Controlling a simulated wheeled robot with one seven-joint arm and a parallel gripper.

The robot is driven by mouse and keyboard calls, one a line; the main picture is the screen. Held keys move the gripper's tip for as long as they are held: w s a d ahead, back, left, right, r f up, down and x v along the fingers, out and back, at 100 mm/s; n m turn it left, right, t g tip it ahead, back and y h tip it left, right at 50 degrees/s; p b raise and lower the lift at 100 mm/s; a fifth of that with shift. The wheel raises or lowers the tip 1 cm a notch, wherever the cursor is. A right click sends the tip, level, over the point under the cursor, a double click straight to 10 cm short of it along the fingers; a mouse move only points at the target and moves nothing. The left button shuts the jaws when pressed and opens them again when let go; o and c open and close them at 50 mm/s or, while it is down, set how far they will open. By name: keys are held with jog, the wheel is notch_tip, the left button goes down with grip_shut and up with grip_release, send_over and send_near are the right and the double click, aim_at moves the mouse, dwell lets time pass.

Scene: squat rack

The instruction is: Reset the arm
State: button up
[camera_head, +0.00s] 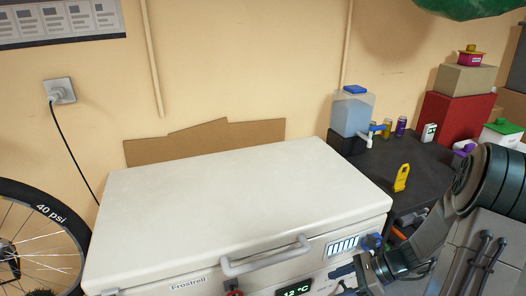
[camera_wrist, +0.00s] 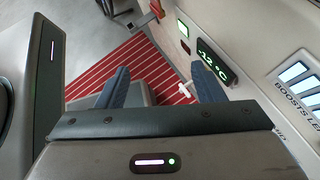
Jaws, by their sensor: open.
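My gripper (camera_head: 346,270) is at the lower right of the head view, in front of the white chest freezer (camera_head: 240,190) near its front right corner. In the wrist view my gripper (camera_wrist: 163,85) shows two blue fingers set wide apart, with nothing held between them. Beyond the fingers is a red and white striped surface (camera_wrist: 150,68). The freezer's temperature display (camera_wrist: 215,62) is close to the right finger in the wrist view. My arm comes in from the right edge of the head view.
The freezer lid is shut, with a handle (camera_head: 265,256) along its front. A dark table (camera_head: 395,165) at right holds a water container (camera_head: 352,113), a yellow object (camera_head: 401,178) and small bottles. Stacked boxes (camera_head: 450,120) stand behind. A bicycle wheel (camera_head: 40,240) is at left.

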jog(key=s+a+r+n+h+p, duration=0.1)
jog(key=s+r+n+h+p, duration=0.1)
jog(key=r+n, duration=0.5)
jog(key=s+a+r+n+t+h+p, duration=0.1)
jog(key=s+a+r+n+h+p, duration=0.1)
jog(key=s+r+n+h, duration=0.3)
jog(key=s+a+r+n+t+h+p, duration=0.1)
jog(key=s+r+n+h+p, duration=0.2)
jog(key=r+n, duration=0.5)
notch_tip(320, 180, up, 5)
jog(key=shift+s+a+r+n+h, duration=0.1)
jog(key=shift+s+a+n+h, duration=0.1)
jog(key=shift+a+n+h, duration=0.15)
